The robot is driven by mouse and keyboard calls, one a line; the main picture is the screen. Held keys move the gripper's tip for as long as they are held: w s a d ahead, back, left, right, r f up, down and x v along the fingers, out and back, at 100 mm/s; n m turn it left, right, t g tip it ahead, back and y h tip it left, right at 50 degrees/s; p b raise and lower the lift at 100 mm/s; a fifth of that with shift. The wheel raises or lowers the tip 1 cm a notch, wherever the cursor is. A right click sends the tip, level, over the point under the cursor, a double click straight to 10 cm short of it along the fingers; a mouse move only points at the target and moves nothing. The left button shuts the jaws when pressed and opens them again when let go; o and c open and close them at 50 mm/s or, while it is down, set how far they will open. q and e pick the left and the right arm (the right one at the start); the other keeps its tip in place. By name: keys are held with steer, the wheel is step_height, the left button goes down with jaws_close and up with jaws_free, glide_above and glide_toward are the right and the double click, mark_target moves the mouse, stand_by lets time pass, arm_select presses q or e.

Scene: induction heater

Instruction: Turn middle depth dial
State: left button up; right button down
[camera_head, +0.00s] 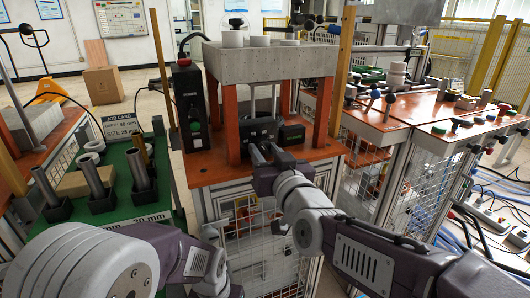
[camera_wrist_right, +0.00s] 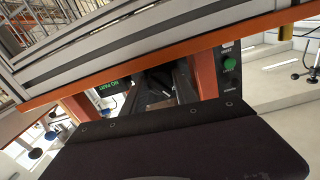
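The heater stand has orange posts under a thick grey slab (camera_head: 270,64). Three pale round discs sit on the slab, the middle one (camera_head: 260,40) between two others. I cannot tell whether these are the depth dials, and no dial markings are readable. My right gripper (camera_head: 268,153) is under the slab, its two fingertips apart and nothing visible between them. It is in front of a black block (camera_head: 257,132); contact cannot be told. A second black box (camera_head: 291,133) is beside it. My left gripper is not in view.
A black control box (camera_head: 189,108) with a green button stands left of the posts; its green button (camera_wrist_right: 229,64) also shows in the right wrist view. A green table (camera_head: 118,158) holds metal cylinders at left. An orange-topped bench (camera_head: 392,110) stands at right.

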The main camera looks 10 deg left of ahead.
steer(key=m+b, duration=0.1)
steer(key=m, duration=0.1)
steer(key=shift+f+m, duration=0.1)
steer(key=shift+m, duration=0.3)
steer(key=shift+m+b, duration=0.3)
steer(key=shift+m, duration=0.4)
steer(key=c, duration=1)
jaws_free()
steer(key=shift+o, duration=0.2)
